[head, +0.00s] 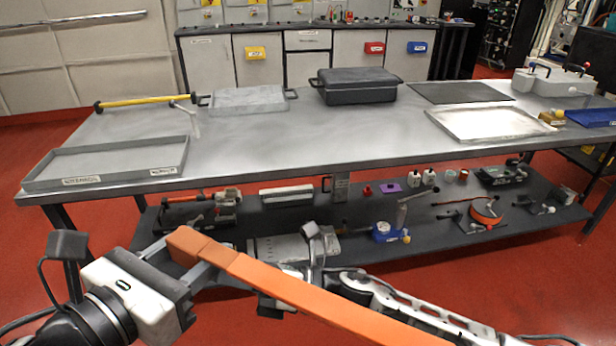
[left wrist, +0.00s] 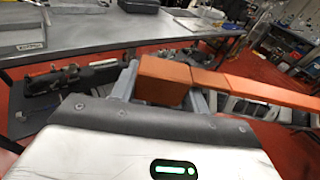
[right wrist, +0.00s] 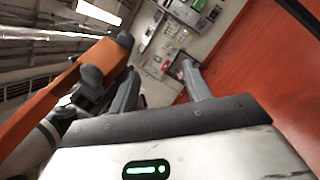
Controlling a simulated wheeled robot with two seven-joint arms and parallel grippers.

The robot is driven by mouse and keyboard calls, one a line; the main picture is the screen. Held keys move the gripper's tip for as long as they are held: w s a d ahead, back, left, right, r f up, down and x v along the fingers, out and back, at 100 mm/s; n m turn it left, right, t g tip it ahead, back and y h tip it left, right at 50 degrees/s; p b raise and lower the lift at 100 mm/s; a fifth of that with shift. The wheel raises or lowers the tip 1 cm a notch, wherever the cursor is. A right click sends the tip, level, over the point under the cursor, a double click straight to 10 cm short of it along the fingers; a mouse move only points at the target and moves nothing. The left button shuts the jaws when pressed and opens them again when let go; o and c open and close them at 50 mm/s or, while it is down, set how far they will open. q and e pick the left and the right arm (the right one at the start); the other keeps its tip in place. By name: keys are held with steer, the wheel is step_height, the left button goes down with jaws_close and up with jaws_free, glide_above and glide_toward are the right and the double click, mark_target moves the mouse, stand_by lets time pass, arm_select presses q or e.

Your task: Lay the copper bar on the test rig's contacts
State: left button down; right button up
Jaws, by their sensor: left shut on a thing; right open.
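The copper bar (head: 290,290) is a long orange bar with a block at its end. My left gripper (head: 187,257) is shut on the block end in the head view. The bar slants down to the right, in front of the table and clear of it. The left wrist view shows the bar (left wrist: 250,88) between the left fingers (left wrist: 165,88). My right gripper (right wrist: 158,85) is open with nothing between its fingers; the bar (right wrist: 60,95) passes to their left in the right wrist view. I cannot tell for certain which object is the test rig; its contacts are not identifiable.
The grey table (head: 310,140) has a clear middle. On it are a tray (head: 105,165), a yellow-handled bar (head: 150,99), a dark case (head: 355,86), a pale tray (head: 490,123) and grey boxes (head: 553,80). The lower shelf (head: 350,215) is cluttered.

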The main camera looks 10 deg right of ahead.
arm_select(q)
steer(key=shift+r, duration=0.15)
arm_select(e)
steer(key=d+n+g+h, duration=0.35)
steer(key=n+g, duration=0.55)
steer(key=n, duration=0.7)
step_height(320, 180, up, 21)
steer(key=n+t+h, duration=0.3)
steer(key=n+h, duration=1.6)
steer(key=n, duration=0.6)
glide_above(328, 303)
steer(key=w+a, duration=0.1)
steer(key=a, duration=0.1)
steer(key=shift+y, duration=0.25)
steer(key=f, duration=0.3)
steer(key=d+f, duration=0.1)
steer(key=f, duration=0.3)
steer(key=s+f, duration=0.1)
steer(key=f, duration=0.3)
steer(key=shift+d, duration=0.4)
